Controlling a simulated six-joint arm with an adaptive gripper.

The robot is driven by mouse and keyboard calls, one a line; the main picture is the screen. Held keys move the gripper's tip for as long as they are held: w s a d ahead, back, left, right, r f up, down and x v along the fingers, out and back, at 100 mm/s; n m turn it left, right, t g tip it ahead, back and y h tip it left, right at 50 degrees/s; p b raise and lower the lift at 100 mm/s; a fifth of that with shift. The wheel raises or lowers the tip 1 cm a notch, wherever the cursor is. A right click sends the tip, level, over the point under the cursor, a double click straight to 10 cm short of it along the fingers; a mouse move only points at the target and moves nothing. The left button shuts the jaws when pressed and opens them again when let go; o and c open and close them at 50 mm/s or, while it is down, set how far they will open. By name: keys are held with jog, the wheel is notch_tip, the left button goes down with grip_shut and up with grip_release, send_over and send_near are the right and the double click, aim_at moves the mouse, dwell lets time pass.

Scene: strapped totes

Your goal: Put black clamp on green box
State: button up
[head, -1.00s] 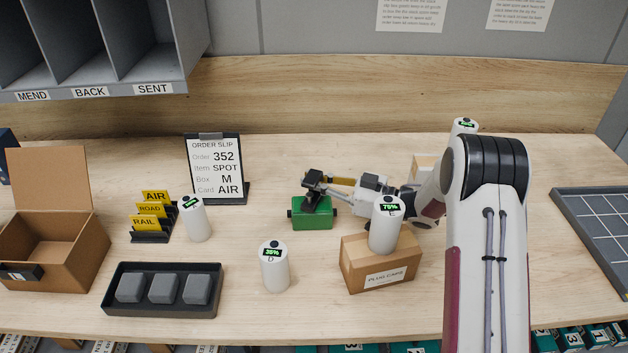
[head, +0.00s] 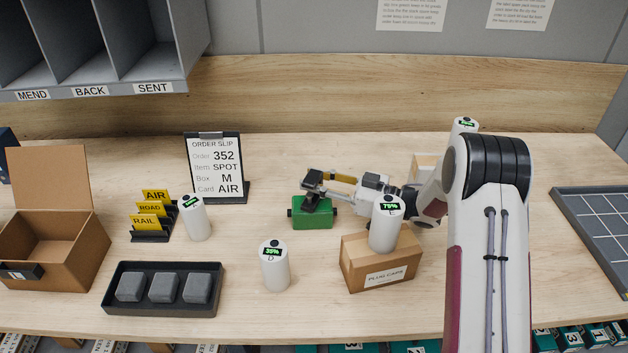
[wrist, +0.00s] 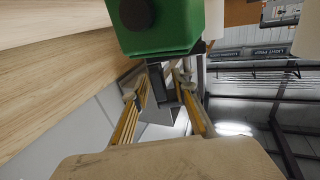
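The green box (head: 313,214) stands on the table left of the middle, with dark round knobs on its sides. It also fills the top of the wrist view (wrist: 170,25). The black clamp (head: 314,184) is at the top of the green box in the head view; whether it touches the lid is hard to tell. My gripper (head: 328,184) reaches in from the right at that height. In the wrist view, my gripper's yellow-backed fingers (wrist: 160,86) stand on both sides of the dark clamp piece (wrist: 161,76) and appear closed on it.
A cardboard box (head: 381,262) bearing a white canister (head: 386,226) stands just below my arm. Another canister (head: 274,268) is in front of the green box. An order slip stand (head: 216,168) and card rack (head: 151,218) are to the left.

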jog(key=v, duration=0.4)
jog(key=shift+d, duration=0.2)
notch_tip(320, 180, up, 7)
jog(key=shift+d+r, duration=0.1)
dwell(0.9)
